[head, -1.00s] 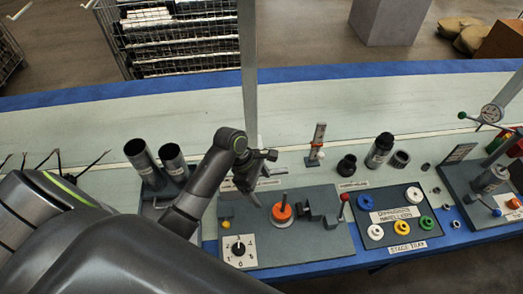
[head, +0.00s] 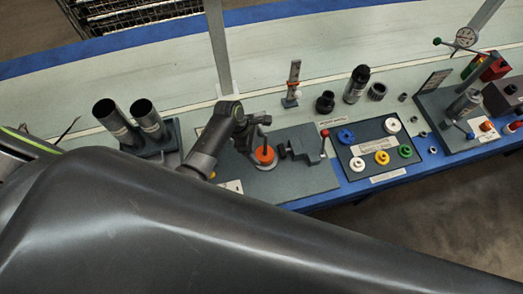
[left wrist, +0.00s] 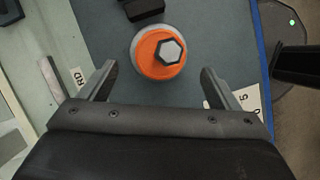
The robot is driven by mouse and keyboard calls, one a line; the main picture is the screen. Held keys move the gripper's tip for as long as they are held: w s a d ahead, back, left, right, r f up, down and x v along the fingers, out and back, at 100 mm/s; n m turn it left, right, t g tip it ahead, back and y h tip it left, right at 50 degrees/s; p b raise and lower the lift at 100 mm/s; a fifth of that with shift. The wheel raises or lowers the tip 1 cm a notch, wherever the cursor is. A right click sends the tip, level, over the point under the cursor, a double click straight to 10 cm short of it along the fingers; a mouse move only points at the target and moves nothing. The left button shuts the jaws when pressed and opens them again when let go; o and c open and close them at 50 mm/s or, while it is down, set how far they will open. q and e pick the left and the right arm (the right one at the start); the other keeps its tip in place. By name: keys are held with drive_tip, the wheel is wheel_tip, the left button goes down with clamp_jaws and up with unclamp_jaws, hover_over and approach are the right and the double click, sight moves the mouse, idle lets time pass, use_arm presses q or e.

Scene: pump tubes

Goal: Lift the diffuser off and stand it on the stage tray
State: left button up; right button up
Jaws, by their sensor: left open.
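An orange round piece (head: 264,156) sits on a grey disc on the grey base plate (head: 305,183), with an upright rod through its middle. In the left wrist view, the orange piece (left wrist: 146,66) lies just beyond the fingertips, and the rod's grey hexagonal end points at the camera. I cannot tell whether the diffuser is the orange piece or the grey disc under it. My left gripper (left wrist: 157,80) is open and empty, its fingers spread wider than the orange piece. The dark stage tray (head: 373,131) is to the right and holds blue, white, yellow and green round pieces.
A dark clamp-like block (head: 304,145) and a red-knobbed lever (head: 324,133) stand between the orange piece and the tray. Two dark tubes (head: 146,119) stand in a holder at left. Black cylindrical parts (head: 356,84) stand behind the tray. A gauge stand (head: 465,103) is at right.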

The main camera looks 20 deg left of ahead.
sight(262, 153)
use_arm(q)
drive_tip(key=x, duration=0.2)
drive_tip(key=shift+d+f, duration=0.1)
drive_tip(key=shift+f, duration=0.25)
drive_tip(key=shift+d+f, duration=0.2)
drive_tip(key=shift+f, duration=0.15)
drive_tip(key=shift+d+f, duration=0.15)
drive_tip(key=shift+f, duration=0.2)
use_arm(e)
drive_tip(key=shift+s+d+f, duration=0.15)
drive_tip(key=shift+s+f, duration=0.05)
drive_tip(key=shift+s, duration=0.25)
drive_tip(key=shift+s+d+f, duration=0.1)
drive_tip(key=shift+s+f, duration=0.05)
drive_tip(key=shift+s, duration=0.25)
use_arm(q)
drive_tip(key=shift+c, duration=0.4)
drive_tip(key=c, duration=1.2)
use_arm(e)
drive_tip(key=shift+w, duration=0.2)
use_arm(q)
drive_tip(key=shift+r, duration=0.1)
use_arm(e)
drive_tip(key=shift+a+r, duration=0.15)
drive_tip(key=shift+r, duration=0.1)
use_arm(q)
drive_tip(key=shift+r+p, duration=0.45)
drive_tip(key=shift+p, duration=0.2)
use_arm(e)
drive_tip(key=shift+r, duration=0.65)
